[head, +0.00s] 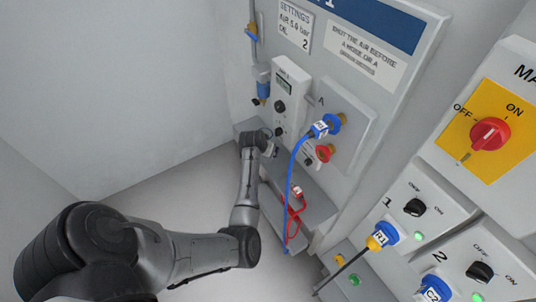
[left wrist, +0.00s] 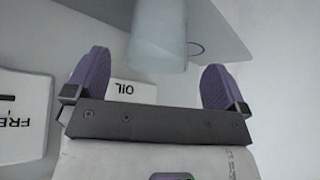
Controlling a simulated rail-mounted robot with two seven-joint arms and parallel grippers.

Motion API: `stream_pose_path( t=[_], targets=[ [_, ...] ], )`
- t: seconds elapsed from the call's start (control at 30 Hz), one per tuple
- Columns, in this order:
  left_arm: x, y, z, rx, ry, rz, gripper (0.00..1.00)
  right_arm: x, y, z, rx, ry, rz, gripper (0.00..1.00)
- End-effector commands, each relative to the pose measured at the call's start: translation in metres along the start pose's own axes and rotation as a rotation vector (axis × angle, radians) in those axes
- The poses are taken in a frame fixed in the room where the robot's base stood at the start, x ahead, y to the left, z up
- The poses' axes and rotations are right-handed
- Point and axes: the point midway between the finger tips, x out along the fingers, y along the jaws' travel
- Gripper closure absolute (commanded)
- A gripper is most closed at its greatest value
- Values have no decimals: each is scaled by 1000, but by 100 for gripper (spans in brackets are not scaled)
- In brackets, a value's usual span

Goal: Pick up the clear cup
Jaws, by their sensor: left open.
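The clear cup (left wrist: 158,38), translucent and pale, shows in the left wrist view between and beyond the two purple finger pads; its upper part is cut off by the frame edge. My left gripper (left wrist: 157,66) is open, with a finger on each side of the cup and gaps on both sides. In the head view my left gripper (head: 270,148) is small, at the end of my arm beside the grey wall unit. I cannot make out the cup in the head view. My right gripper is in neither view.
A label reading OIL (left wrist: 131,91) and a white panel (left wrist: 22,115) lie near the left gripper. A blue hose (head: 291,180) and a red hose (head: 292,222) hang right of the gripper. A grey shelf (head: 312,195) juts out below. Floor at left is clear.

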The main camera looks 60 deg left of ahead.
Motion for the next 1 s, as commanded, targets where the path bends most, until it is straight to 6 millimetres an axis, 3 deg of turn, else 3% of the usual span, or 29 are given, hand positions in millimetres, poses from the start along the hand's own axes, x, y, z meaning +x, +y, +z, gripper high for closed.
stream_pose_path(
  t=[0.3,0.7,1.0],
  targets=[
    [41,2,2,0,-1,2,0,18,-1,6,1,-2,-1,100],
    [48,2,1,0,0,0,0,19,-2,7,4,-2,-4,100],
    [48,2,2,0,0,1,29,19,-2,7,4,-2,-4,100]
  ],
)
